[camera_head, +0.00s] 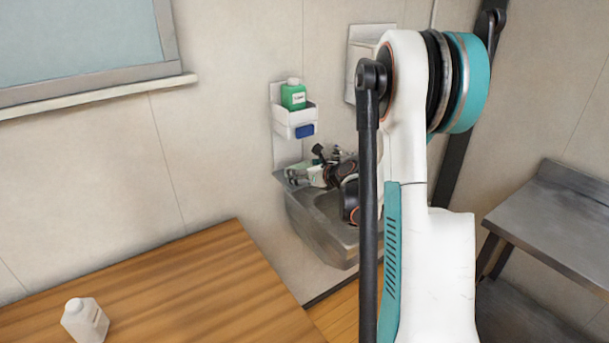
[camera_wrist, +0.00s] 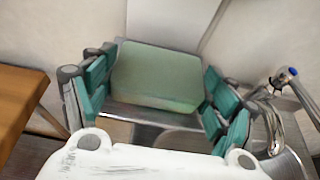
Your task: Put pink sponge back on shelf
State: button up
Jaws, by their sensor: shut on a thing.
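No pink sponge shows in either view. In the wrist view, my gripper (camera_wrist: 158,88) is shut on a green sponge-like block (camera_wrist: 157,70), its teal fingers on the block's left and right sides. In the head view, my gripper (camera_head: 316,172) is over the sink, below the shelf, and the block cannot be made out there. The white wall shelf (camera_head: 295,117) holds a green bottle (camera_head: 293,95) with a white label. A small blue piece (camera_head: 305,131) shows at the shelf's lower front.
A metal sink (camera_head: 328,232) is on the wall below the shelf, and its faucet (camera_wrist: 281,88) is right of my gripper. A wooden table (camera_head: 190,285) with a white bottle (camera_head: 85,320) is at left. A metal table (camera_head: 560,215) is at right.

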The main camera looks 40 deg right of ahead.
jog(key=shift+r, duration=0.1)
jog(key=o, duration=0.4)
jog(key=shift+c, duration=0.2)
jog(key=o, duration=0.4)
jog(key=shift+c, duration=0.2)
jog(key=p+v, duration=0.3)
jog(key=v, duration=0.9)
